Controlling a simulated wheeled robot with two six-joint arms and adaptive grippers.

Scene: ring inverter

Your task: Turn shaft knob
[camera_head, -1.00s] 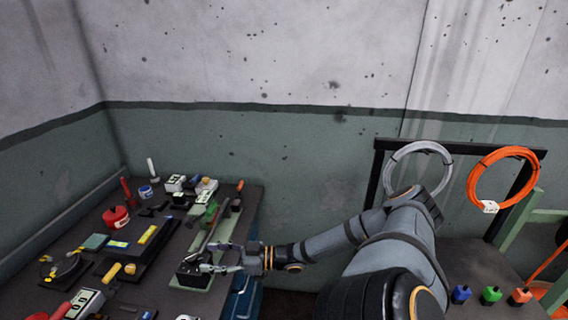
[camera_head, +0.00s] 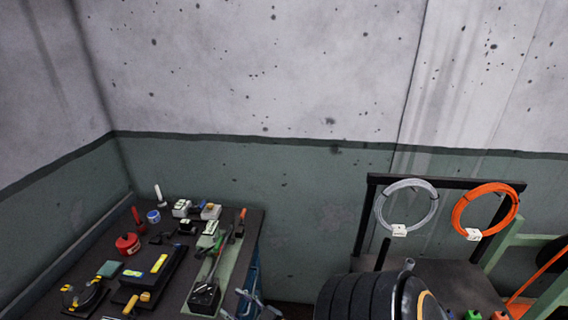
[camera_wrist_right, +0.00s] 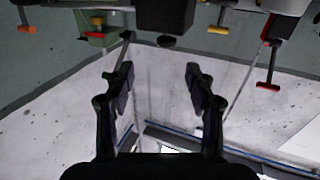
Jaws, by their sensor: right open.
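A black block with a long dark rod (camera_head: 204,298) rests on a green plate near the right edge of the bench. I cannot tell for certain which part is the shaft knob. Beyond the fingertips, at the top, are a black block (camera_wrist_right: 165,14) with a round dark knob (camera_wrist_right: 166,42) and several coloured handles. My left gripper is not in view.
The dark bench (camera_head: 122,217) holds a red canister (camera_head: 127,244), a blue-white roll (camera_head: 153,216) and several tools. A black rack with a grey coil (camera_head: 380,208) and an orange coil (camera_head: 459,212) stands at right. The wall is behind.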

